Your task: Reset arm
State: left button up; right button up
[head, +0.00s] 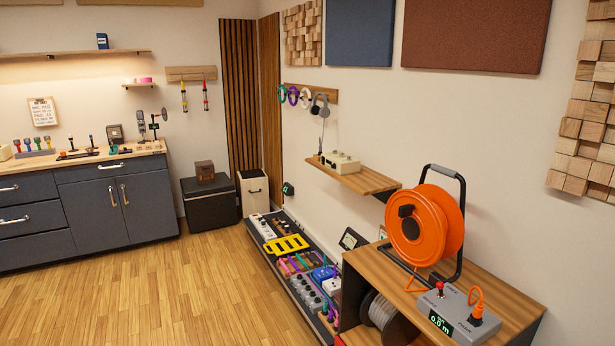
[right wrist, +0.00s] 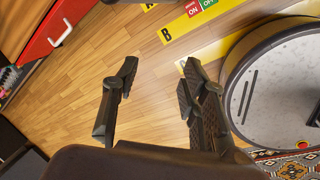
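My right gripper (right wrist: 160,85) shows in the right wrist view. Its two dark fingers are spread apart with only wooden floor (right wrist: 140,60) visible between them, so it is open and empty. Neither of my arms or grippers shows in the head view. My left gripper is in no view.
In the head view, an orange cable reel (head: 427,225) and a grey meter box (head: 455,318) stand on a wooden cabinet (head: 515,290). A long pedalboard (head: 290,265) lies along the wall. The floor (head: 180,290) is clear. A round drum (right wrist: 285,90) is right of my right gripper.

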jog(key=s+f+m+g, duration=0.1)
jog(key=s+f+m, duration=0.5)
jog(key=s, duration=0.8)
jog(key=s+f+m+g+y, duration=0.1)
jog(key=s+f+m, duration=0.4)
jog(key=s+f, duration=0.5)
jog(key=s, duration=0.5)
jog(key=shift+s+a+m, duration=0.2)
jog(key=shift+a+m, duration=0.2)
